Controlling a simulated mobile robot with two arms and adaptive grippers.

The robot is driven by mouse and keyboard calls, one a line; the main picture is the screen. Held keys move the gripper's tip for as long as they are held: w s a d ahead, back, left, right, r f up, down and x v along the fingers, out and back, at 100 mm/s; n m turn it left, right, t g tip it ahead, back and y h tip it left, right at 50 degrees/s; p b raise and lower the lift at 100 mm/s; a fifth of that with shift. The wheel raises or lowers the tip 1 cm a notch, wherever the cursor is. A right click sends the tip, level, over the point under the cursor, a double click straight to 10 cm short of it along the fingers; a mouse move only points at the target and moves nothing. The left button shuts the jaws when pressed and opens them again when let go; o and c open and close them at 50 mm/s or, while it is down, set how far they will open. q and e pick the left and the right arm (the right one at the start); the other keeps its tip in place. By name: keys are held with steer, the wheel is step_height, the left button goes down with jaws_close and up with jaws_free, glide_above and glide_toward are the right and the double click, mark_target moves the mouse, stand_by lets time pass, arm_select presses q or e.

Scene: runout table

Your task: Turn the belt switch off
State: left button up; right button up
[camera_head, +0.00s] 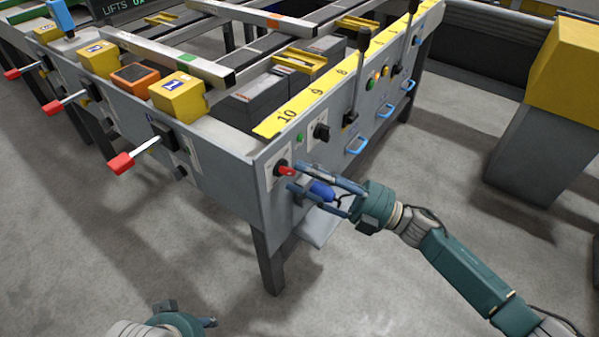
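A red rotary knob (286,171) sits on a pale plate near the left end of the table's front panel; it looks like the belt switch, but its label is not readable. My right gripper (299,177) is beside the knob with its two fingers spread, one above the other. Its fingertips are close to the knob; I cannot tell if they touch it. A blue rounded part (321,190) shows between the fingers; whether it belongs to the gripper is unclear. My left gripper (187,313) is at the bottom edge, fingers apart and empty, far from the panel.
A black knob (321,132) and green button (299,138) are right of the red knob. A black-handled lever (362,45) and blue handles (357,145) lie further along. Red-tipped levers (121,162) project from the left side. A yellow-topped block (565,65) stands right; floor between is clear.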

steer(key=v, duration=1)
steer(key=shift+d, duration=0.25)
steer(key=shift+s+f, duration=0.1)
steer(key=shift+s, duration=0.05)
